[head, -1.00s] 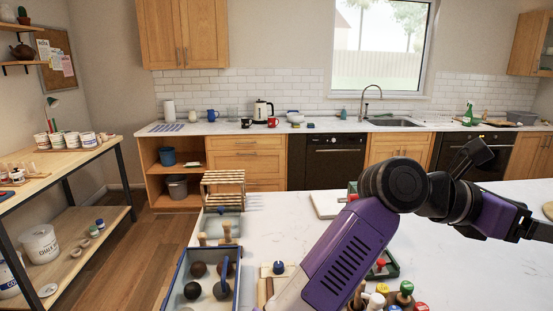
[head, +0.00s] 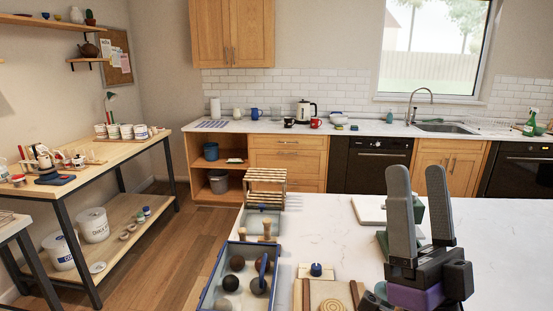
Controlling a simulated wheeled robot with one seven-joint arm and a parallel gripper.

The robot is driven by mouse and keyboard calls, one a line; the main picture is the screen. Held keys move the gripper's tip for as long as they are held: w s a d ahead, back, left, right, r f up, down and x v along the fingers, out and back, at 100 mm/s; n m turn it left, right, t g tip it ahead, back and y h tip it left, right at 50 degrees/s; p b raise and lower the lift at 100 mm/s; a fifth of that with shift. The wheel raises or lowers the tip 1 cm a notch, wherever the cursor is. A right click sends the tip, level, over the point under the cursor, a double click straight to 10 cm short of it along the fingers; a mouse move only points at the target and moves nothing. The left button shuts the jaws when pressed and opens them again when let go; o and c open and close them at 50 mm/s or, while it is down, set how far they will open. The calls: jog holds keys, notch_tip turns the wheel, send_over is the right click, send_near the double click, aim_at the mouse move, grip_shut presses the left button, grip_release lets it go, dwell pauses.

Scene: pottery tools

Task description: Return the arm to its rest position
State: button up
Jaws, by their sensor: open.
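My gripper (head: 417,175) stands over the right front of the white worktop in the head view. Its two grey fingers point up, apart from each other, with nothing between them. A black wrist and a purple link of my arm show just below it. The arm is folded close to the camera, and most of it is out of view below. The gripper hides part of the worktop and some things behind it.
A blue-edged tray (head: 208,292) with several balls lies left of my gripper. A wooden rack (head: 267,178) stands behind it. A wooden board (head: 308,298) lies in front. A shelf table (head: 72,178) stands at left. The worktop's middle (head: 325,232) is mostly clear.

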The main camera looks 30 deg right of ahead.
jog(key=s+a+f+n+g+y, duration=0.1)
jog(key=a+f+n+g+y, duration=0.2)
jog(key=f, duration=0.5)
jog(key=s+a+f+n+g+y, duration=0.1)
jog(key=a+f+n+g+y, duration=0.1)
jog(key=f+n+y, duration=0.35)
jog(key=s+a+f+n+g+y, duration=0.1)
jog(key=a+f+n+g+y, duration=0.15)
jog(key=f, duration=0.65)
jog(key=s+a+f+g, duration=0.2)
jog(key=s+f+g, duration=0.1)
jog(key=s+f, duration=0.4)
jog(key=s+a+f+m+g, duration=0.1)
jog(key=s+a+f+g, duration=0.2)
jog(key=s+f, duration=0.3)
jog(key=s, duration=0.3)
jog(key=shift+f, duration=0.4)
